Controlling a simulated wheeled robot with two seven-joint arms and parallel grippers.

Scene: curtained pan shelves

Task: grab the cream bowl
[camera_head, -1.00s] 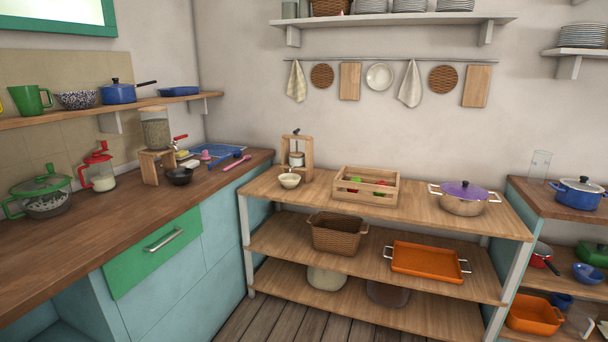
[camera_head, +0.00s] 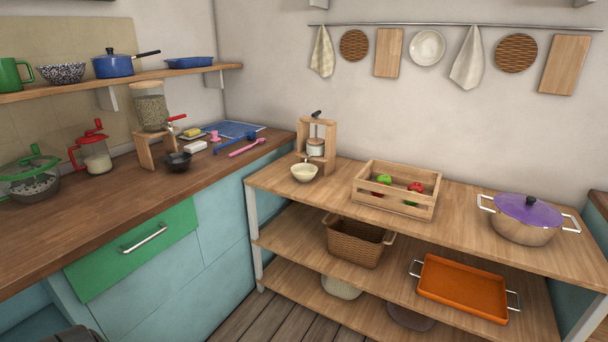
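A small cream bowl (camera_head: 304,173) sits on the top board of the wooden shelf unit, near its left end. It stands upright in front of a wooden stand that holds a small white pot. Neither gripper can be made out in the head view. A dark shape at the bottom left edge may be part of my own body.
On the shelf unit (camera_head: 340,190) a wooden crate (camera_head: 397,188) with vegetables and a purple-lidded pot (camera_head: 527,217) stand right of the bowl. A wicker basket (camera_head: 356,241) and an orange tray (camera_head: 462,288) are below. The counter (camera_head: 100,222) is at left. Floor (camera_head: 270,322) shows in front.

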